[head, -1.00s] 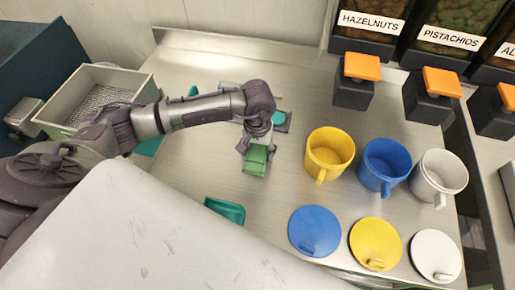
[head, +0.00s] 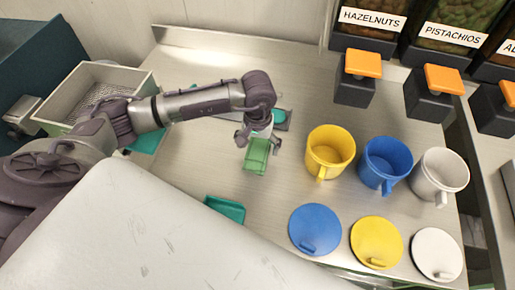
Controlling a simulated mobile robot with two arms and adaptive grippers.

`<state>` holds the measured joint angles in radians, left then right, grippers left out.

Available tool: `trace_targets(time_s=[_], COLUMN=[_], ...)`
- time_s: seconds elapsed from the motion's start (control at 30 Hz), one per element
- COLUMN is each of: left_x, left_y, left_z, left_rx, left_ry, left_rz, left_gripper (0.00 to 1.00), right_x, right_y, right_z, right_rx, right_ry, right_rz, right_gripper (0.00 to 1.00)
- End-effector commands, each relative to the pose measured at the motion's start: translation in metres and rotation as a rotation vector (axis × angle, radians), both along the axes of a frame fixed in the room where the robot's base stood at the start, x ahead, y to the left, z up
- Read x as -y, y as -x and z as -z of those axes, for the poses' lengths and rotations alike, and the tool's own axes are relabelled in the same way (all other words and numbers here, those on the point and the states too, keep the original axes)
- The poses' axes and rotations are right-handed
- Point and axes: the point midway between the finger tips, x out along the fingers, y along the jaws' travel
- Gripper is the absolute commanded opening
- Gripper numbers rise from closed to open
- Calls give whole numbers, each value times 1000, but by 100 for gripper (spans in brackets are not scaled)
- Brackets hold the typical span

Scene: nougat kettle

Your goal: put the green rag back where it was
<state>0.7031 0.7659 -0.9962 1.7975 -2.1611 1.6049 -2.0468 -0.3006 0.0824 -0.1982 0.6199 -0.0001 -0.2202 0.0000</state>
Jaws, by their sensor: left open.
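The green rag (head: 256,158) is a small, folded-looking green piece near the middle of the steel worktop in the head view. My left gripper (head: 259,141) points down at its upper end. Its fingers are spread, one on each side of the rag's top edge. I cannot tell whether they touch it, or whether the rag rests fully on the worktop. The gripper hides the rag's far end. My right gripper is not in view.
A teal tray (head: 226,209) lies nearer, and another teal piece (head: 150,141) shows under my left arm. A yellow mug (head: 329,150), blue mug (head: 385,164) and white mug (head: 439,175) stand right, their lids in front. Dispensers line the back right.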

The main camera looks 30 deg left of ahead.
Motion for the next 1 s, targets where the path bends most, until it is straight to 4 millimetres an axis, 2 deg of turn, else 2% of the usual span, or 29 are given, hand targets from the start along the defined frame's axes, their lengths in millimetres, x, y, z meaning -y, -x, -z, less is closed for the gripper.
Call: trace_targets(time_s=[0.03,0.3,0.5,0.67,1.0], left_x=[0,0,0,0,0], left_y=[-1,-2,-1,0,0], left_z=[-8,-67,-95,-103,-103], left_rx=[6,7,2,1,0], left_ry=[-1,0,0,0,0], left_rz=[2,0,-1,-1,-1], left_gripper=[93,93,93,93,93], right_x=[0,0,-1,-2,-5], right_y=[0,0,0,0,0], right_z=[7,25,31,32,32], right_rx=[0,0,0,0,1], right_ry=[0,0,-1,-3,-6], right_rz=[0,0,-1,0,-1], right_gripper=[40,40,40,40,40])
